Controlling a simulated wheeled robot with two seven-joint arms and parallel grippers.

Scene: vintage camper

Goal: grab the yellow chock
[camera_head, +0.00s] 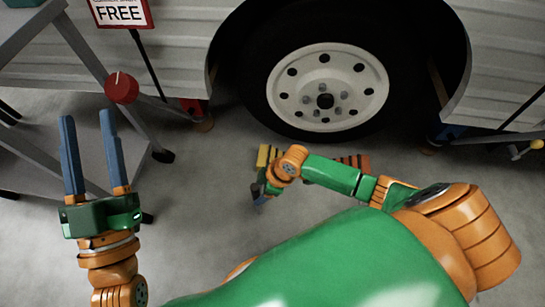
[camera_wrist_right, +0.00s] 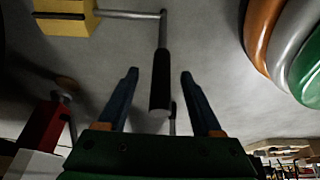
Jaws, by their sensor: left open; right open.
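The yellow chock (camera_head: 266,156) has dark stripes and lies on the floor just in front of the camper wheel. My right wrist partly covers it in the head view. My right gripper (camera_head: 259,191) points down beside the chock, on its near side, and is mostly hidden by its own wrist. In the right wrist view its two blue fingers (camera_wrist_right: 159,74) are apart with nothing clearly gripped. A yellow block (camera_wrist_right: 65,22) with a dark band shows at that view's top left; I cannot tell whether it is the chock. My left gripper (camera_head: 87,117) is open and empty, raised at the left.
The wheel (camera_head: 327,88) stands behind the chock. An orange striped piece (camera_head: 355,161) lies to its right. A metal rod with a black grip (camera_wrist_right: 160,82) shows between my right fingers' lines. A grey metal frame (camera_head: 85,50) with a red knob (camera_head: 121,88) stands left.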

